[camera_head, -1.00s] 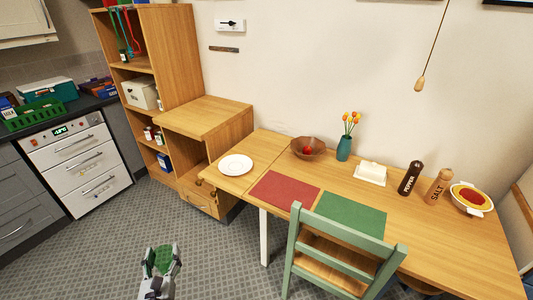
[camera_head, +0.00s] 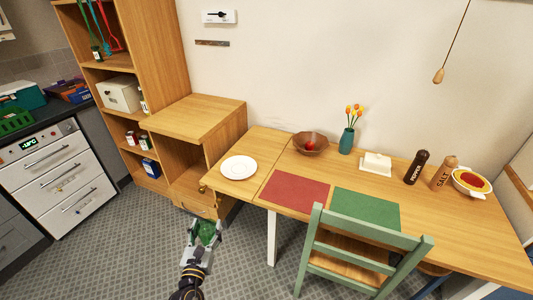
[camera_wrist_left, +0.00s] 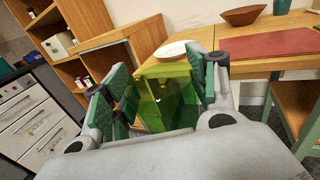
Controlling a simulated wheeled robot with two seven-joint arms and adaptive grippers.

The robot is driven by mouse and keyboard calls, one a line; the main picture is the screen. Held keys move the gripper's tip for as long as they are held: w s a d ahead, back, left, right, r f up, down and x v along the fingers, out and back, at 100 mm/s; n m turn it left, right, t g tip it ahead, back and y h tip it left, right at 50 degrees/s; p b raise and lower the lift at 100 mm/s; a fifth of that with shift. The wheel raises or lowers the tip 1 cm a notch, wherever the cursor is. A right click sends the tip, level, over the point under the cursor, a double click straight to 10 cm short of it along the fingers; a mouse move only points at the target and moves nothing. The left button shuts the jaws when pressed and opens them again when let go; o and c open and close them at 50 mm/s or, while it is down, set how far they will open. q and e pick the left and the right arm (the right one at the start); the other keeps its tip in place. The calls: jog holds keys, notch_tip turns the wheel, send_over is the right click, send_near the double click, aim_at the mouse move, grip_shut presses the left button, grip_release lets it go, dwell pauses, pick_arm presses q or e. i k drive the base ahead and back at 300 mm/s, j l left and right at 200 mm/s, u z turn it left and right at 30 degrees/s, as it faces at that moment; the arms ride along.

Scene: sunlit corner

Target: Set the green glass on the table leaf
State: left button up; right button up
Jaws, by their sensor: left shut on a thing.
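My left gripper (camera_head: 206,232) is shut on the green glass (camera_head: 207,236), in front of the table's left end and over the floor. In the left wrist view the see-through green glass (camera_wrist_left: 168,98) stands between the two green-padded fingers (camera_wrist_left: 160,88). The table leaf (camera_head: 252,148) is the left end section of the wooden table, beyond the glass. A white plate (camera_head: 239,167) lies on the leaf; it also shows in the left wrist view (camera_wrist_left: 174,48). My right gripper is not in view.
A red mat (camera_head: 295,190) and a green mat (camera_head: 365,209) lie on the table, with a green chair (camera_head: 366,235) in front. A brown bowl (camera_head: 310,144) and a teal vase (camera_head: 346,141) stand behind. The leaf is bare around the plate. A wooden cabinet (camera_head: 197,118) adjoins on the left.

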aim_at(245, 149)
jog(key=j+z, duration=0.75)
jog(key=j, duration=0.2)
jog(key=j+z, duration=0.2)
jog(key=j, duration=0.35)
jog(key=k+j+z, duration=0.2)
jog(key=j, duration=0.35)
jog(key=i, duration=0.05)
